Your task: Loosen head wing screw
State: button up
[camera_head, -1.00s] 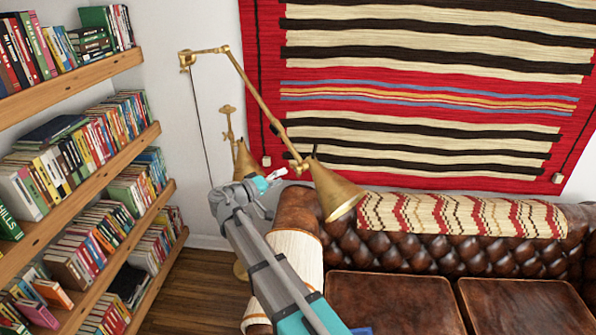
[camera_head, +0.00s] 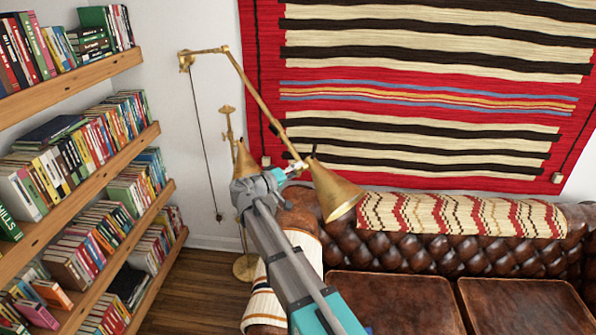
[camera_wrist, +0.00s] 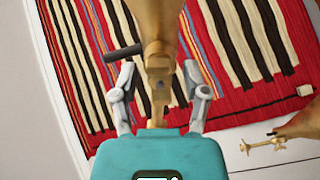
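A brass wall lamp has a cone-shaped head (camera_head: 334,190) hanging at the end of its jointed arm (camera_head: 245,80). The brass head joint (camera_wrist: 157,62) is in the middle of the wrist view. A short dark bar (camera_wrist: 122,52), perhaps the wing screw, sticks out to the left of the joint; a dark pin (camera_head: 314,150) shows above the lamp head in the head view. My gripper (camera_wrist: 158,72) is open, its two fingers on either side of the joint with visible gaps. In the head view my gripper (camera_head: 291,167) is at the joint, its fingertips partly unclear.
A second brass lamp (camera_head: 245,160) stands behind my arm, with a round base (camera_head: 245,267) on the floor. A brown leather sofa (camera_head: 400,248) is below the lamp head. A striped rug (camera_head: 420,90) hangs on the wall. Bookshelves (camera_head: 80,195) fill the left.

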grip_shut()
jog(key=shift+n, duration=2.7)
jog(key=shift+o, duration=1.1)
grip_release()
